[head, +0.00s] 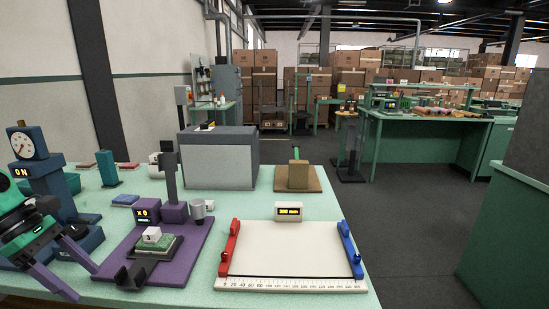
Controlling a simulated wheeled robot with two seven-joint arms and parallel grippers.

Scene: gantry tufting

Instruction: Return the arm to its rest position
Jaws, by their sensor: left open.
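My left gripper (86,284) comes in from the left edge in the head view, green and dark with two purple-grey fingers spread apart. It is open, and nothing shows between its fingers. It is over the left front of the pale green table (205,293), left of the purple stand (190,245). On that stand a white block marked 3 (152,235) sits on a green pad. My right gripper is not in view.
A blue device with a dial (33,142) stands just behind my left gripper. A white board with red and blue side clamps (290,248) lies to the right. A grey box (220,165) and a brown block on a wooden base (298,175) stand farther back.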

